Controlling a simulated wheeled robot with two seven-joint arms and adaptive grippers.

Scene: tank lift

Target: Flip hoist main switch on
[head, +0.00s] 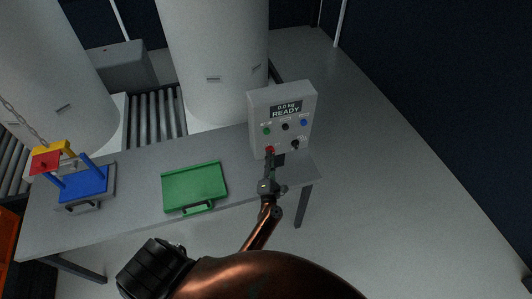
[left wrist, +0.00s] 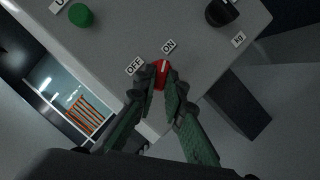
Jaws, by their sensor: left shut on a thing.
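The control box (head: 259,97) stands at the right end of the table, and its display reads 0.0 kg READY. The main switch is a red knob (left wrist: 161,72) at the box's lower left, between the OFF label (left wrist: 134,66) and the ON label (left wrist: 169,46). Its white mark leans toward ON. My left gripper (left wrist: 162,84) is shut on the red switch, with one finger on each side. In the head view my left gripper (head: 270,160) reaches up to the box and partly covers the switch. My right gripper is not in view.
The box also carries a green button (left wrist: 81,15) and a black knob (left wrist: 220,12). Large white tanks (head: 217,50) stand behind.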

